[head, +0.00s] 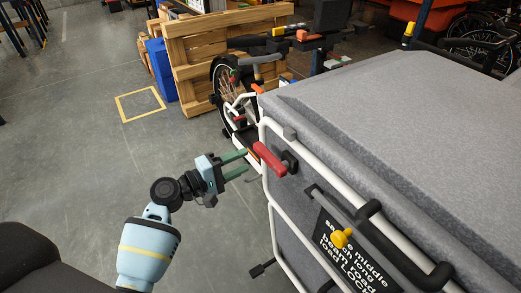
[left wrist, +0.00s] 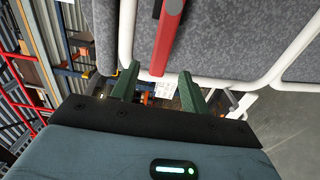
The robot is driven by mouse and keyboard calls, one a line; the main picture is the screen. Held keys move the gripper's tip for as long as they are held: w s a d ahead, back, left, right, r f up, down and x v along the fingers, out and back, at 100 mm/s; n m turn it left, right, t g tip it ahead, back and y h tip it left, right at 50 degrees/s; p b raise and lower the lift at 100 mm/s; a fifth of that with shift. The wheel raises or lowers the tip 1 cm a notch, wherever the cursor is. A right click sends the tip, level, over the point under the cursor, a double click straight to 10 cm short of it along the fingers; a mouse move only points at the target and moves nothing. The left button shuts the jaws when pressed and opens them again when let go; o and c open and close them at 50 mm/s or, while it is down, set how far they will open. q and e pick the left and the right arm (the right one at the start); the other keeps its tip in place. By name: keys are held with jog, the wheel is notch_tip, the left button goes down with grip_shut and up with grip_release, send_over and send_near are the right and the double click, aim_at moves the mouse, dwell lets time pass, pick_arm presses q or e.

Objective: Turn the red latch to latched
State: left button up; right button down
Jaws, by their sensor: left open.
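The red latch (head: 269,158) is a red lever on a dark mount at the near left edge of a grey cargo box (head: 400,130) with a white tube frame. It slants down to the right in the head view. My left gripper (head: 245,164) is open and empty, just left of the lever. Its green fingers point at the lever without touching it, as far as I can tell. In the left wrist view the red latch (left wrist: 166,40) hangs above and between the open left gripper's fingertips (left wrist: 156,80). My right gripper is not in view.
A yellow knob (head: 341,238) and a dark-ended bar sit on the box side, right of the latch. A wooden pallet (head: 225,45), blue bin (head: 161,69) and bike wheel stand behind. Open concrete floor (head: 90,130) lies left.

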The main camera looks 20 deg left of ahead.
aim_at(259, 154)
pick_arm(q)
jog(key=shift+x, duration=3.95)
jog(key=shift+c, duration=0.2)
grip_shut()
